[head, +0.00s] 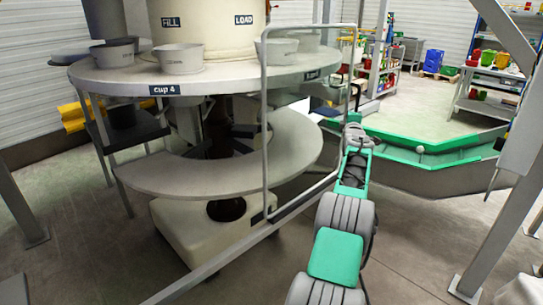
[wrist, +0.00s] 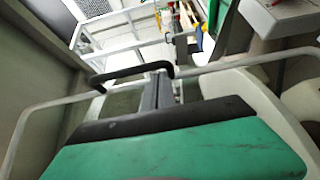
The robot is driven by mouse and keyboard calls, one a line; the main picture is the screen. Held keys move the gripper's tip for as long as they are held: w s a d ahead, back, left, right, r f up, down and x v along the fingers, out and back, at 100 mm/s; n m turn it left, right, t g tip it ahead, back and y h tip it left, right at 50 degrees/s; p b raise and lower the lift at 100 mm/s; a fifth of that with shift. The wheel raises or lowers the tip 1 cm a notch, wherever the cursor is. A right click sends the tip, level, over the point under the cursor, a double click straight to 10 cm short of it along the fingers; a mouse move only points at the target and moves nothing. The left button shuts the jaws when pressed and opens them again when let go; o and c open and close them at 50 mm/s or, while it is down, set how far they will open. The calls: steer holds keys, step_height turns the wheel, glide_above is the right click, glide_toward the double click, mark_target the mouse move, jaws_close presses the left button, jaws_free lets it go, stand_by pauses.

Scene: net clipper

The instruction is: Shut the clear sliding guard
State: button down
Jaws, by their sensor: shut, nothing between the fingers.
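The clear sliding guard (head: 266,120) is a see-through panel in a grey frame, standing upright in front of the right part of the round machine in the head view. Its frame bar (wrist: 232,62) crosses the wrist view. A black handle (head: 357,88) sits on its right side; the handle also shows in the wrist view (wrist: 128,74). My gripper (head: 354,120) is at the guard's right edge, just below the handle. In the wrist view its grey fingers (wrist: 160,88) are shut and empty, close to the handle; I cannot tell whether they touch it.
The round machine table (head: 110,80) carries several cups, with a "cup 4" label (head: 164,90). A grey rail (head: 225,258) runs along the floor side of the guard. A green-edged conveyor (head: 430,160) lies to the right, with a grey post (head: 500,200) nearer. Floor between is clear.

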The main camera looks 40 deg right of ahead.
steer(key=w+a+b+v, duration=0.2)
steer(key=b+v, duration=0.4)
steer(key=v, duration=0.7)
steer(key=shift+w+b, duration=0.3)
steer(key=shift+b, duration=0.05)
